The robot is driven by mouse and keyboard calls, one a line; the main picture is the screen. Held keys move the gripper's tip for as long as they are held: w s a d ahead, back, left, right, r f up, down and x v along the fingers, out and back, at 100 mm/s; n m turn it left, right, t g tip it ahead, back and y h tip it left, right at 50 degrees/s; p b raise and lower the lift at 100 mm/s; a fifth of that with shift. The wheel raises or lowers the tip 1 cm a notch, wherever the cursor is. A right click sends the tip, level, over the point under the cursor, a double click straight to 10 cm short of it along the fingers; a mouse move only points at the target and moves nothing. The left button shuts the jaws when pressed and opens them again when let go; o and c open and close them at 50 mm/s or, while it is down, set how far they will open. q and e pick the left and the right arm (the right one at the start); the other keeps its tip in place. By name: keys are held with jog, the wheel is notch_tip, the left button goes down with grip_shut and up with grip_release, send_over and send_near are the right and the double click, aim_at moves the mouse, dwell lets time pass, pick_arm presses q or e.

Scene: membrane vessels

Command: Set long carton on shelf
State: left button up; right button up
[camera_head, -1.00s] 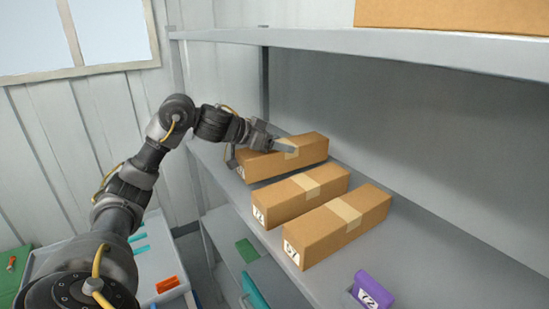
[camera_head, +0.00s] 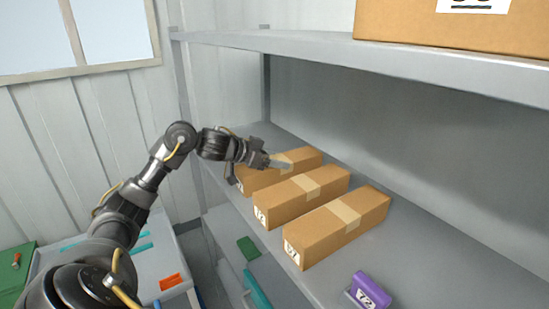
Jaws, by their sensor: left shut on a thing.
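Three long brown cartons with pale tape bands lie side by side on the grey middle shelf (camera_head: 440,262). My left gripper (camera_head: 262,172) is shut on the farthest long carton (camera_head: 308,157), with its fingers across the carton's near part. That carton lies close beside the middle carton (camera_head: 320,183), which hides part of it; I cannot tell whether they touch. The nearest carton (camera_head: 345,232) has a white label on its front end. My right gripper is not in view.
A purple labelled item (camera_head: 370,290) sits near the shelf's front edge. The upper shelf (camera_head: 330,45) overhangs the cartons and bears a large carton (camera_head: 440,25). Bare shelf lies behind and right of the nearest carton. A pale table (camera_head: 160,262) stands lower left.

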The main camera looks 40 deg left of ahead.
pick_arm(q)
jog(key=o, duration=1.9)
jog(key=shift+s, duration=0.1)
jog(key=shift+r, duration=0.1)
jog(key=shift+s+a, duration=0.15)
jog(key=shift+s, duration=0.1)
notch_tip(320, 180, up, 4)
jog(key=b, duration=0.6)
send_over(239, 170)
jog(key=shift+w+r, duration=0.2)
jog(key=shift+w, duration=0.2)
jog(key=shift+s+r, duration=0.3)
jog(key=shift+r, duration=0.1)
